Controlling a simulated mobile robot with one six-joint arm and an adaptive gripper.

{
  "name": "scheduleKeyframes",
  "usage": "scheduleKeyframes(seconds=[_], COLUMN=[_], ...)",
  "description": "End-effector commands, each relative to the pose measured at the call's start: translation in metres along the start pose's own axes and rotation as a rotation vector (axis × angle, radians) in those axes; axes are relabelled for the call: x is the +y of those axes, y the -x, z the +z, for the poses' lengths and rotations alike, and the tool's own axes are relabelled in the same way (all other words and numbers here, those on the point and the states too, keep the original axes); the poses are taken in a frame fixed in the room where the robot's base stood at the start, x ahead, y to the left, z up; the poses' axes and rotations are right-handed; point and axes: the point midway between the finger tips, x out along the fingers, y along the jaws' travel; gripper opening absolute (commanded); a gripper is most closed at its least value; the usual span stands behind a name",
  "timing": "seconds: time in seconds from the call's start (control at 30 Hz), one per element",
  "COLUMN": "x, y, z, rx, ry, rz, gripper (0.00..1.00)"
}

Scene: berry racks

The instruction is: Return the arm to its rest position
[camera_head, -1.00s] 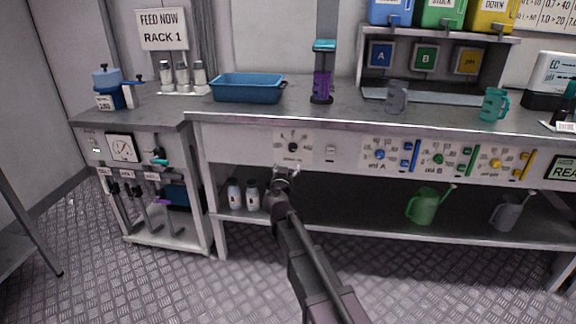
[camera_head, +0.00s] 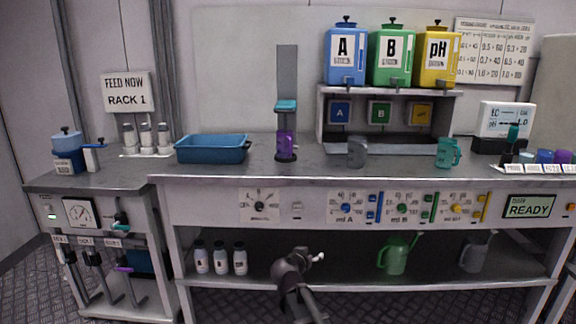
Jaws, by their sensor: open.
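My arm (camera_head: 294,274) rises from the bottom middle of the view, in front of the bench's lower shelf. My gripper (camera_head: 318,257) is at its upper end, small and seen partly from behind. It is open, and nothing shows in it. It is below the bench top and apart from the bottles and cans on the shelf.
White bottles (camera_head: 220,259), a green watering can (camera_head: 397,254) and a grey one (camera_head: 476,252) stand below.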

Motion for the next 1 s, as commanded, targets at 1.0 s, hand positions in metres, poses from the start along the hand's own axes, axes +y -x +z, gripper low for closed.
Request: scheduleKeyframes(seconds=[1.0], x=[0.172], y=[0.108], z=[0.198], rx=[-1.105], ry=[0.265], rz=[-0.308], gripper=[0.84])
